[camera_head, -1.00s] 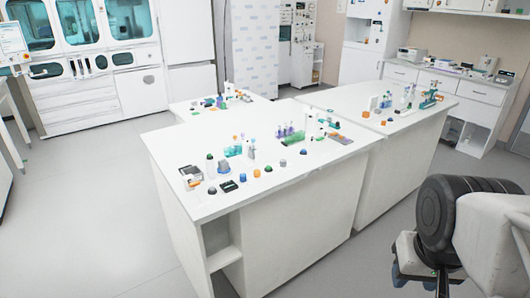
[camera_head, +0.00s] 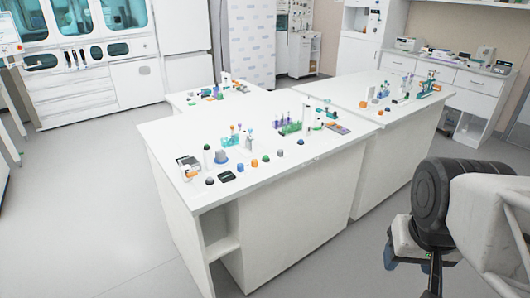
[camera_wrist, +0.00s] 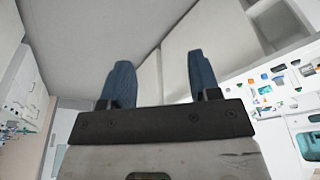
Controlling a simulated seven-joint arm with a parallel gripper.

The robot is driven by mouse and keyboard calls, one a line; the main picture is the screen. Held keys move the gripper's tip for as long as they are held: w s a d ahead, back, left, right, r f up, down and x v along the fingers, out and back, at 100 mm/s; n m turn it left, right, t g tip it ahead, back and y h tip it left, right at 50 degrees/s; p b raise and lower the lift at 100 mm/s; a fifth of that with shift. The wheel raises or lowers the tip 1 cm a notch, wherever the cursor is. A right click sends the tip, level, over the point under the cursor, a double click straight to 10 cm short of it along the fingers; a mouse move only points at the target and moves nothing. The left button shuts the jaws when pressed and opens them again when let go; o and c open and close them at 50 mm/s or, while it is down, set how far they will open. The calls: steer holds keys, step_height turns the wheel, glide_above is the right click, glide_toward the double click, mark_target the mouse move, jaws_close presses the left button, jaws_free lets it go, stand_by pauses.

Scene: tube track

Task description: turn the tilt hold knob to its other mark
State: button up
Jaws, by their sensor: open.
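The tilt hold knob cannot be told apart from the other small items at this size. Several small round knob-like pieces, such as a blue one (camera_head: 266,158) and an orange one (camera_head: 254,163), stand on the near white bench (camera_head: 325,147). A green rack with purple tubes (camera_head: 290,128) and a teal rack (camera_head: 231,141) stand further back on it. My gripper (camera_wrist: 159,72) shows in the wrist view with two blue fingers apart and nothing between them. In the head view my arm is at the lower right, away from the bench tops.
A second white bench (camera_head: 350,92) adjoins at the right with small items on it, including a teal device (camera_head: 428,87). A small box-like device (camera_head: 188,164) and a black flat piece (camera_head: 227,177) are near the bench's left end. The grey floor (camera_head: 90,200) at left is open.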

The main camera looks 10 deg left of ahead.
steer(key=w+a+r+m, duration=0.1)
steer(key=w+a+r, duration=0.15)
steer(key=w, duration=0.55)
steer(key=w+a+r+m, duration=0.1)
steer(key=w+a+r, duration=0.15)
steer(key=w, duration=0.65)
steer(key=m+g, duration=0.3)
steer(key=m, duration=0.3)
glide_above(254, 161)
steer(key=f, duration=1.7)
steer(key=shift+w+d+f, duration=0.1)
steer(key=shift+d+f, duration=0.1)
steer(key=shift+f, duration=0.15)
steer(key=shift+w+a+f, duration=0.1)
steer(key=shift+a+f, duration=0.05)
steer(key=shift+f, duration=3.9)
